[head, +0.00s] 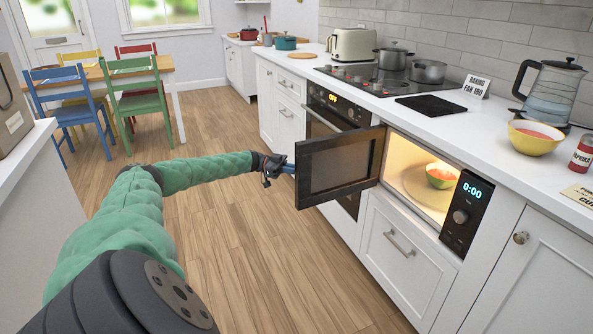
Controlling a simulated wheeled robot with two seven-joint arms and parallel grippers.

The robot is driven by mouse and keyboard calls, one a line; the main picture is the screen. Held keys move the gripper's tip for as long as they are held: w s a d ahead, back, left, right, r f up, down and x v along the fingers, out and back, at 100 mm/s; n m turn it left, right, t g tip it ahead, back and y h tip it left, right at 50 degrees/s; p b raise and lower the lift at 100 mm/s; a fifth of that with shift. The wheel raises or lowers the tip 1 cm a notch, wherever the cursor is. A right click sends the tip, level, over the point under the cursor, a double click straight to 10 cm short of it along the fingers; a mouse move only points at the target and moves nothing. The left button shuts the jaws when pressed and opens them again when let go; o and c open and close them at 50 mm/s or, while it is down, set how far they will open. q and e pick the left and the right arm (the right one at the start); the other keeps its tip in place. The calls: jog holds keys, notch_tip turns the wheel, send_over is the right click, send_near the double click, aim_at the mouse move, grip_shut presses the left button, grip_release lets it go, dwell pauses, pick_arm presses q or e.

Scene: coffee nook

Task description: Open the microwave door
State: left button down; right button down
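The microwave (460,215) is built in below the counter, with a lit interior and a display reading 0:00. Its dark-framed door (340,168) stands wide open, swung out to the left. My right gripper is not in view.
An oven (325,122) is left of the microwave, partly hidden by the door. A drawer (405,255) lies below. The counter above holds a yellow bowl (535,138), a kettle (552,90) and a hob (385,80). The wooden floor (260,260) in front is clear.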

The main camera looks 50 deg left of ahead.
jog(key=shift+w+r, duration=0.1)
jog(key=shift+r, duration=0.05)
pick_arm(q)
jog(key=c, duration=1.6)
grip_release()
jog(key=shift+w, duration=0.1)
jog(key=shift+c, duration=0.2)
